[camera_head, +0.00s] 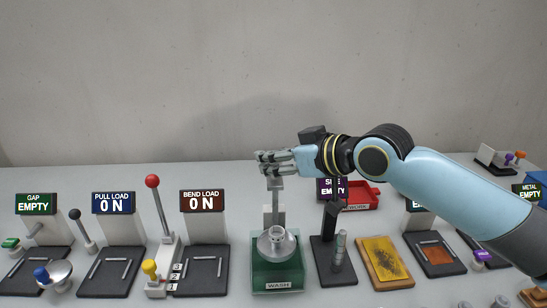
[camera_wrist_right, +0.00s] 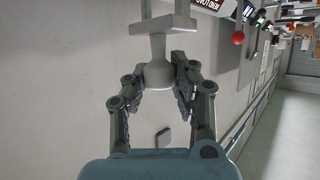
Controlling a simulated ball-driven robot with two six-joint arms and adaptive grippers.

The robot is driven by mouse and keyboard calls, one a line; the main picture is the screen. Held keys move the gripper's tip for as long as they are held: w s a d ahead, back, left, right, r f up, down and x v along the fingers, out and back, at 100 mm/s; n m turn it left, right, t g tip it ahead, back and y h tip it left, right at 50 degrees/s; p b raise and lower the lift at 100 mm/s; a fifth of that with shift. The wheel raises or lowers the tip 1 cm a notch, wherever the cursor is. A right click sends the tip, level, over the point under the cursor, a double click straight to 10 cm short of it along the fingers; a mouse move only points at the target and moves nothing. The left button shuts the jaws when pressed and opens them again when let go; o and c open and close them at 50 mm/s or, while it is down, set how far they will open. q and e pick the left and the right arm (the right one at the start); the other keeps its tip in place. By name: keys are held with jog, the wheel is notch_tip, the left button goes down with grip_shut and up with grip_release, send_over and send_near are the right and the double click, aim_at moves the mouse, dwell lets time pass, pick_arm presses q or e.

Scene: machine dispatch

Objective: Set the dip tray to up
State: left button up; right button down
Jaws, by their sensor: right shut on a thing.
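The wash station is a green box (camera_head: 262,273) labelled WASH. A round silver dish (camera_head: 265,247) with a small cup-like piece in it sits at the top of the box; I cannot tell if it is clear of the box. A grey upright post (camera_head: 275,200) rises behind the dish to a flat top piece. My right gripper (camera_head: 264,160) is at the top of the post, coming from the right. The right wrist view shows its fingers (camera_wrist_right: 158,85) shut around a pale grey knob (camera_wrist_right: 157,74). My left gripper is out of view.
Left of the station stands a lever with a red ball (camera_head: 152,181) beside the bend load sign (camera_head: 203,201). Right of it are a black stand (camera_head: 325,253), a yellow pad (camera_head: 384,260) and a red bin (camera_head: 363,193). The wall behind is bare.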

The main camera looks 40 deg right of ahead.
jog(key=shift+w+r, duration=0.1)
jog(key=shift+r, duration=0.25)
jog(key=c, duration=1.5)
grip_release()
jog(key=o, duration=0.5)
jog(key=shift+c, duration=0.2)
jog(key=shift+f, duration=0.1)
jog(key=v, duration=0.7)
jog(key=shift+s, duration=0.35)
jog(key=shift+d, duration=0.1)
